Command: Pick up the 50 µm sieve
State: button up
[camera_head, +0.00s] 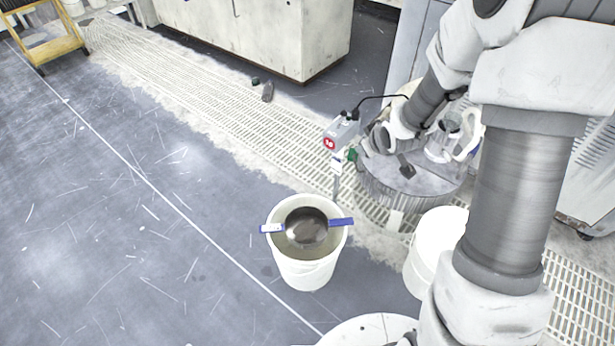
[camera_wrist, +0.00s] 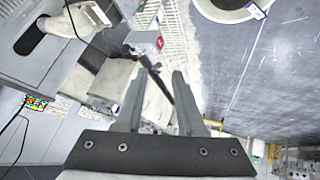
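A round sieve with a dark mesh (camera_head: 306,227) rests across the top of a white bucket (camera_head: 305,272) standing on the floor. Two blue handles stick out over the rim, left and right; the left one carries a white label too small to read. The wrist view shows part of the bucket (camera_wrist: 203,10) at the top right, with a blue handle end (camera_wrist: 258,12) at its rim. My gripper (camera_wrist: 158,76) is open, with nothing between its fingers. In the head view my wrist is to the right of the bucket and apart from the sieve.
A small grey box with a red round label (camera_head: 336,135) stands on a post behind the bucket. A round metal-topped machine (camera_head: 378,185) is at its right. Another white bucket (camera_head: 428,262) stands close on the right. Floor at left is clear. White cabinets (camera_head: 262,35) stand behind.

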notch_tip(320, 180, down, 14)
jog(key=w+a+n+y+b, duration=0.1)
jog(key=a+y+b, duration=0.1)
jog(key=a+b, duration=0.1)
jog(key=t+y+b, duration=0.3)
jog(key=y+b, duration=0.2)
jog(key=b, duration=0.3)
send_near(293, 238)
jog(key=shift+n, duration=0.3)
jog(key=b+x, duration=0.5)
jog(key=x, duration=0.6)
jog(key=shift+w+a+f, duration=0.1)
jog(key=shift+w+a, duration=0.05)
jog(key=shift+w, duration=0.15)
grip_shut()
